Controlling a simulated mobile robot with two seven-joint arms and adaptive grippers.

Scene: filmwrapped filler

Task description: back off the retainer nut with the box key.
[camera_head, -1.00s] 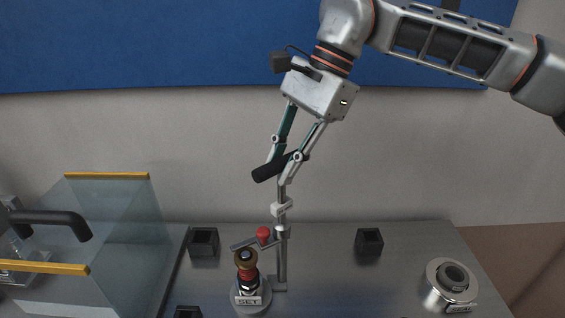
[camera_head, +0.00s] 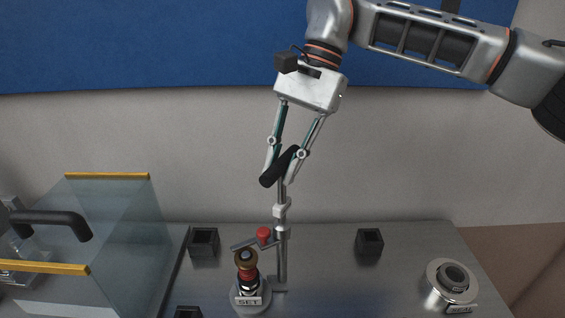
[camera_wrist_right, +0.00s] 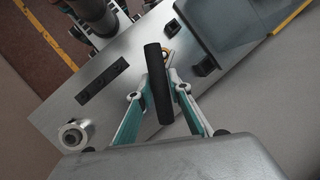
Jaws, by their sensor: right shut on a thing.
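My right gripper (camera_head: 281,170) is shut on the black cross handle (camera_head: 271,177) of what looks like the box key, above the bench. The handle slants between the fingers; it also shows in the right wrist view (camera_wrist_right: 157,90). A thin metal shaft (camera_head: 282,194) with a pale collar runs down below it, in line with an upright post (camera_head: 282,262); I cannot tell where one ends. Left of the post stands a fixture marked SET (camera_head: 247,301) with a brass-coloured ring (camera_head: 246,259) and red band. I cannot tell which part is the retainer nut. My left gripper is out of view.
A red knob (camera_head: 263,235) sits on a flat lever beside the post. Black square cups (camera_head: 204,242) (camera_head: 369,244) stand on the metal bench (camera_head: 330,280). A round metal fixture (camera_head: 437,290) is at right. A clear yellow-edged guard (camera_head: 115,225) with a black handle fills the left.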

